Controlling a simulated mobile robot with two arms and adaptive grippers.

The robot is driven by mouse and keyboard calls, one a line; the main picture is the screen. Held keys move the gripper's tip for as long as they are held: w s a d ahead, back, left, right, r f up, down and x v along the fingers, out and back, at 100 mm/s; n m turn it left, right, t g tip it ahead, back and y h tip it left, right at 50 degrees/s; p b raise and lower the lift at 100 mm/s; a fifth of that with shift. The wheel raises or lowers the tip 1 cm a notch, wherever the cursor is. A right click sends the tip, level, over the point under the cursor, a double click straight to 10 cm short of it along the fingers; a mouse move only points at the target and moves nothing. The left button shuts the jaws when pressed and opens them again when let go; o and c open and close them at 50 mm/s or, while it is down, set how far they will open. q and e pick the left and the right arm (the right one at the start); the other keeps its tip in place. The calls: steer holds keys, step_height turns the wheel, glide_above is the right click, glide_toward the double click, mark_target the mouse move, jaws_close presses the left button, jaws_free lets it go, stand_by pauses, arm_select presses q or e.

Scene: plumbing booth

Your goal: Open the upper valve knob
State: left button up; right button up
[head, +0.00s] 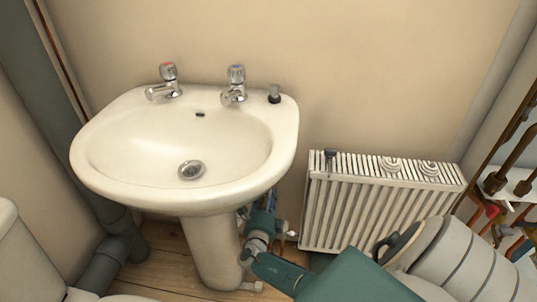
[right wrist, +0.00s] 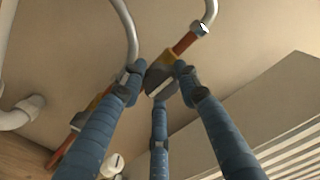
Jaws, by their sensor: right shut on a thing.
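In the right wrist view, the upper valve knob (right wrist: 160,82) is a grey piece on a yellow-and-copper pipe fitting (right wrist: 184,44) below a curved grey hose. My right gripper (right wrist: 158,78) has its blue fingers closed around this knob. The fingertips partly cover it, so its turn angle is hard to read. In the head view, my right gripper (head: 264,222) is beside the sink pedestal, under the basin, which hides the valves. My left gripper is not in view.
The white sink (head: 120,185) overhangs the gripper, and its pedestal (head: 211,250) stands close on the left. A white radiator (head: 335,210) is close on the right. A white pipe (right wrist: 22,112) and a white knob (right wrist: 112,165) show in the right wrist view.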

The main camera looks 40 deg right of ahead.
steer(key=shift+w+a+r, duration=0.25)
steer(key=shift+w+r, duration=0.1)
steer(key=shift+w, duration=0.05)
steer(key=o, duration=1.1)
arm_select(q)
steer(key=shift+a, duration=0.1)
arm_select(e)
steer(key=shift+o, duration=0.2)
steer(key=shift+f, duration=0.15)
steer(key=shift+s, duration=0.15)
steer(key=v, duration=1.2)
steer(key=shift+s+f, duration=0.1)
